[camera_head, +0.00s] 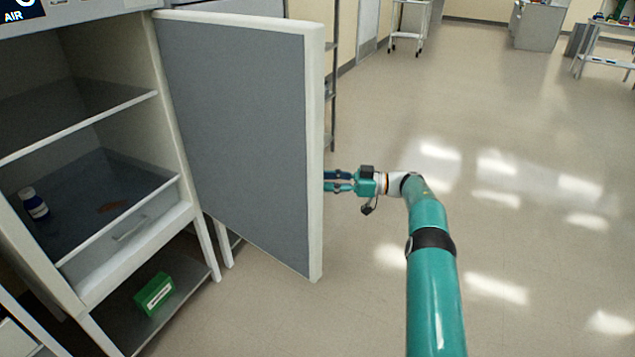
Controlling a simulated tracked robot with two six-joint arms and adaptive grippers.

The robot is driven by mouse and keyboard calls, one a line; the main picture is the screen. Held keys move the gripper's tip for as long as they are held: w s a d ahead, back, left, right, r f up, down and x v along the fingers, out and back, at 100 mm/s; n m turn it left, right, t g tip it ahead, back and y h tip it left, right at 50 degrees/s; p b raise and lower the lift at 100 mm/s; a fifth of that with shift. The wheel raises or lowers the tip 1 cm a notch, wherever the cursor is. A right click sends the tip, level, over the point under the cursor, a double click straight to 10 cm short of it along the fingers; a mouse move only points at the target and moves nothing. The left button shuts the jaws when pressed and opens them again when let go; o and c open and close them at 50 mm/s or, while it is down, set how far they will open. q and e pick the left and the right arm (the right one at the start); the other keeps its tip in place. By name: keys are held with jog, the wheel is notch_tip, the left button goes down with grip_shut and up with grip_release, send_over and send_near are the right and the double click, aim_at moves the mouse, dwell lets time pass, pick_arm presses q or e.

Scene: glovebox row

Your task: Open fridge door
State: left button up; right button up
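The fridge door (245,130) is a grey panel with a pale frame. It is swung wide open to the right, its inner face towards me, and the cabinet interior (95,95) shows at left. My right gripper (327,181) is at the door's free edge, about halfway up. Its two fingers point left with a narrow gap between them. Their tips end at or pass behind the edge, so I cannot tell whether they grip anything. The door's outer face and any handle are hidden. My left gripper is out of view.
A bottle with a white cap (33,204) stands in the cabinet's lower compartment. A green box (154,293) lies on the shelf below. A shelf rack (332,80) stands behind the door. The floor (530,210) at right is clear; tables and a cart are far back.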

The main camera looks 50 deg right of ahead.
jog(key=shift+v, duration=2.3)
